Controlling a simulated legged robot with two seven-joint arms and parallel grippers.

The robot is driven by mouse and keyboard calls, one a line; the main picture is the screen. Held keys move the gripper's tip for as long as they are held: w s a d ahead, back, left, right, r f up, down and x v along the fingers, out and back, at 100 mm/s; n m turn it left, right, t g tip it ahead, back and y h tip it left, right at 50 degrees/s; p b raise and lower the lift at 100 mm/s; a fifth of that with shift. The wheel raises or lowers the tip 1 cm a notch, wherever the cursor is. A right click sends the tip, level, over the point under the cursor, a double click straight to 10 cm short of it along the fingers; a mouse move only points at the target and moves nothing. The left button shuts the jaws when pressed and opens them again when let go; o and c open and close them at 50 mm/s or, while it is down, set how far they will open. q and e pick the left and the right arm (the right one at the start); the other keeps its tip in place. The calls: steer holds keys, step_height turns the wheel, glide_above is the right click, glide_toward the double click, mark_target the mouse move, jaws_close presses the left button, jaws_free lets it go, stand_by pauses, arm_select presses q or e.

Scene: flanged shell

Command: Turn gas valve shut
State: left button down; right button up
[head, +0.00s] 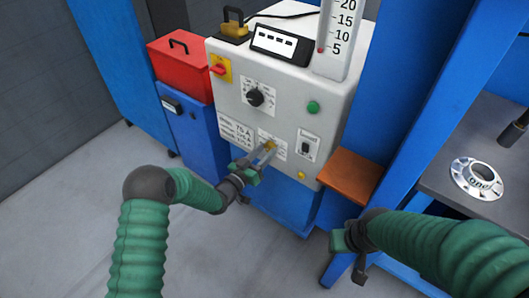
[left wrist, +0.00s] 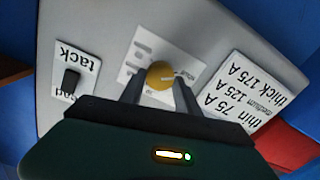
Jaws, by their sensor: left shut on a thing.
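The gas valve is a small round yellow knob (head: 270,145) low on the front panel of the light grey machine (head: 232,105). My left gripper (head: 266,150) reaches it from the front, its two fingers shut on the knob. In the left wrist view the knob (left wrist: 160,75) sits between the fingertips (left wrist: 158,86), with a short light mark on its face. A white label lies behind it, partly hidden by knob and fingers. My right gripper (head: 345,242) hangs at the lower right, away from the panel; its fingers do not show clearly.
A black dial (head: 255,97), a green button (head: 313,107) and a black switch (head: 306,147) are on the same panel. A red box (head: 181,68) stands left, a brown board (head: 349,175) juts out right. A bench with a flanged shell (head: 477,178) is far right.

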arm_select(q)
steer(key=shift+s+f, duration=0.15)
steer(key=shift+f, duration=0.35)
steer(key=c, duration=1.2)
jaws_free()
steer(key=shift+o, duration=1.6)
steer(key=shift+r, duration=0.2)
steer(key=shift+r, duration=0.1)
steer(key=shift+s+a, duration=0.2)
steer(key=shift+a, duration=0.05)
steer(key=p+v, duration=0.3)
steer(key=v, duration=1.3)
